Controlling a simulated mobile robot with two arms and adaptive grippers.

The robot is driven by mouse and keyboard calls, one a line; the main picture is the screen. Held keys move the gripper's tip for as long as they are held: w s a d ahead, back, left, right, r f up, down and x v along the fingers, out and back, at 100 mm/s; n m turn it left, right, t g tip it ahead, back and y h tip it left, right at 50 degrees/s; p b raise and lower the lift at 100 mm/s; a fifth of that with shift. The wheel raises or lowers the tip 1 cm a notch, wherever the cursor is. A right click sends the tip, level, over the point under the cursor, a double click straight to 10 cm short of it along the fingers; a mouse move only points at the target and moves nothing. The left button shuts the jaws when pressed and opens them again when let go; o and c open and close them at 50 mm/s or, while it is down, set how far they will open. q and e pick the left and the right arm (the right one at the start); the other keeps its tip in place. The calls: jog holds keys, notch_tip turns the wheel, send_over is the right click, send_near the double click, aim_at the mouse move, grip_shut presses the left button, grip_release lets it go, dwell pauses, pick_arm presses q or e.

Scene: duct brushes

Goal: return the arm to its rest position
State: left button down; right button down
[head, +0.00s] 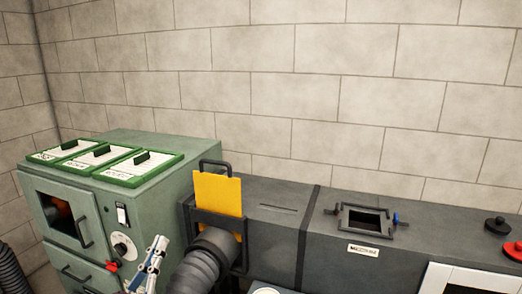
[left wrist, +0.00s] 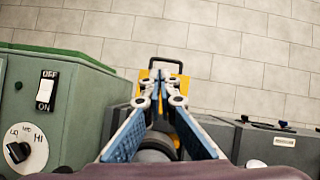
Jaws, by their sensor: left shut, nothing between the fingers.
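My left gripper (head: 159,243) shows at the bottom of the head view, in front of the green cabinet (head: 165,190) and left of the ribbed black hose (head: 205,262). In the left wrist view its blue-padded fingers (left wrist: 160,82) meet at the tips, with nothing between them. Behind them are a yellow plate (left wrist: 181,86) and a dark handle. My right gripper is in neither view.
The yellow plate (head: 217,192) stands upright in the grey duct (head: 275,215). The duct has a framed square opening (head: 363,220) on top. A block wall (head: 300,80) closes the back.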

pick_arm(q)
jog(key=s+a+f+n+g+y, duration=0.1)
jog(key=s+f+n+g+y, duration=0.35)
jog(key=f+n, duration=0.6)
jog(key=s+a+f+n+g+y, duration=0.1)
jog(key=s+f+n+g+y, duration=0.3)
jog(key=f+n, duration=0.65)
jog(key=s+d+f+n+g+h, duration=0.1)
jog(key=s+d+f+n+g, duration=0.2)
jog(key=s, duration=0.5)
jog(key=s+d+f+n+g+h, duration=0.1)
jog(key=s+f+n+g, duration=0.1)
jog(key=s+n+g, duration=0.5)
jog(key=s+d+f+n+g+h, duration=0.1)
jog(key=s+d+f+n, duration=0.15)
jog(key=s, duration=0.65)
notch_tip(320, 180, down, 26)
jog(key=s+a+g, duration=0.1)
jog(key=g, duration=0.1)
jog(key=s+a+f, duration=0.3)
jog(key=s+f, duration=1.4)
jog(key=shift+s+g, duration=0.2)
jog(key=shift+g, duration=0.15)
